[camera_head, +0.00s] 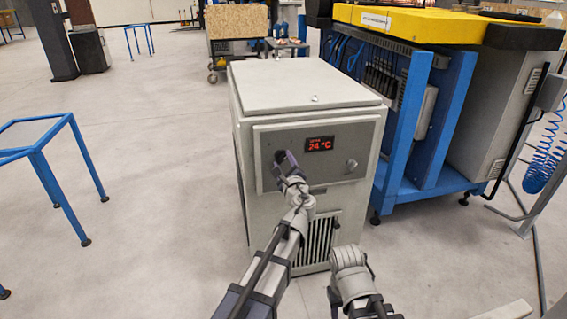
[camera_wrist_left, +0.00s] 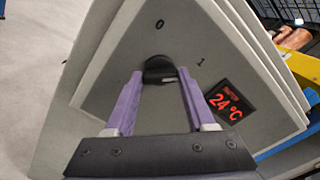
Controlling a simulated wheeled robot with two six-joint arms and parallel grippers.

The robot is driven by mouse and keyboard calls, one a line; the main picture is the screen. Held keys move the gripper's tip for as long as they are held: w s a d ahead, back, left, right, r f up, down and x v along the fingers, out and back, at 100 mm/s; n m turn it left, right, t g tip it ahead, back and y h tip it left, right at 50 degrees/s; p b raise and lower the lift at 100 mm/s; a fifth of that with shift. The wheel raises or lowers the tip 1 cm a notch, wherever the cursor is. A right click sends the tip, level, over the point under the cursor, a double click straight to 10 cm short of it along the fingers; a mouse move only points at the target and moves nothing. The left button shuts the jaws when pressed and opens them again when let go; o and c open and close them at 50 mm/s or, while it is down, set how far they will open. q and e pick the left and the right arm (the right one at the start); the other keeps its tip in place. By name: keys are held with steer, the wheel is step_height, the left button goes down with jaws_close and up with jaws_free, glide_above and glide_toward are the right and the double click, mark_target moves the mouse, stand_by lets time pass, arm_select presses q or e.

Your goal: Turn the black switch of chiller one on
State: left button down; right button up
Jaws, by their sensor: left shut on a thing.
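The chiller (camera_head: 306,90) is a light grey box with a darker front panel. Its red display (camera_head: 319,144) reads 24 °C and also shows in the left wrist view (camera_wrist_left: 229,101). The black switch (camera_wrist_left: 159,65) sits on the panel left of the display, with the marks 0 and 1 beside it. My left gripper (camera_head: 284,157) is at the panel; in the left wrist view its purple fingers (camera_wrist_left: 160,88) are on either side of the switch and shut on it. The switch's exact angle is partly hidden. My right arm shows at the bottom, but its gripper is not visible.
A blue-framed machine (camera_head: 420,130) with a yellow top stands close on the chiller's right. A blue metal frame table (camera_head: 60,170) stands at the left. The floor (camera_head: 150,220) between it and the chiller is clear. A round light knob (camera_head: 351,165) is right of the display.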

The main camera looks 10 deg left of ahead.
stand_by(0.4)
arm_select(q)
steer(key=shift+c, duration=1.2)
jaws_free()
steer(key=v, duration=0.7)
steer(key=shift+s+d, duration=0.2)
steer(key=shift+s, duration=0.15)
